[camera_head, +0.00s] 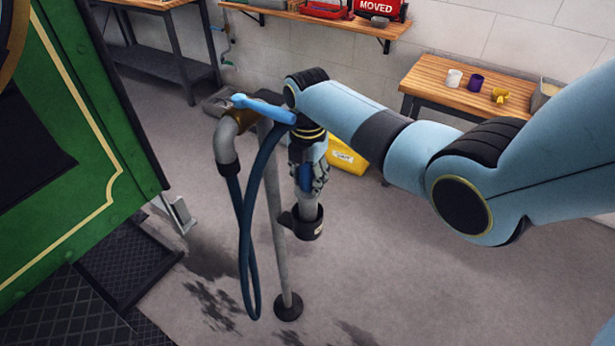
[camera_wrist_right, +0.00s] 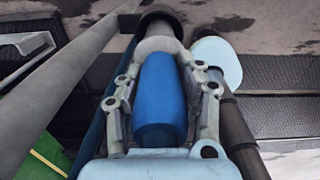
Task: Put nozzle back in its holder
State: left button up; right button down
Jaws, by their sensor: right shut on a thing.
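The nozzle has a blue grip (camera_wrist_right: 160,95) and a pale grey barrel (camera_head: 307,203). My right gripper (camera_head: 313,182) is shut on the blue grip, with its fingers on both sides of it in the wrist view (camera_wrist_right: 160,90). The barrel points down. Its lower end is at a black ring-shaped holder (camera_head: 306,229) beside the grey stand pole (camera_head: 278,240). The barrel appears to be inside the ring; how deep it sits is hidden. The dark blue hose (camera_head: 246,230) hangs in a loop left of the pole. My left gripper is not in view.
A green tram side (camera_head: 90,150) with a black step (camera_head: 125,245) stands at the left. A yellow container (camera_head: 347,157) is on the floor behind the nozzle. A wooden bench (camera_head: 440,88) with cups is at the back right. Floor right of the stand is clear.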

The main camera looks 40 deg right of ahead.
jog(key=shift+f, duration=0.2)
jog(key=shift+f+b, duration=0.65)
jog(key=shift+f, duration=0.45)
jog(key=shift+f+b, duration=0.3)
jog(key=shift+b, duration=0.15)
jog(key=c, duration=0.8)
grip_release()
jog(key=shift+o, duration=0.2)
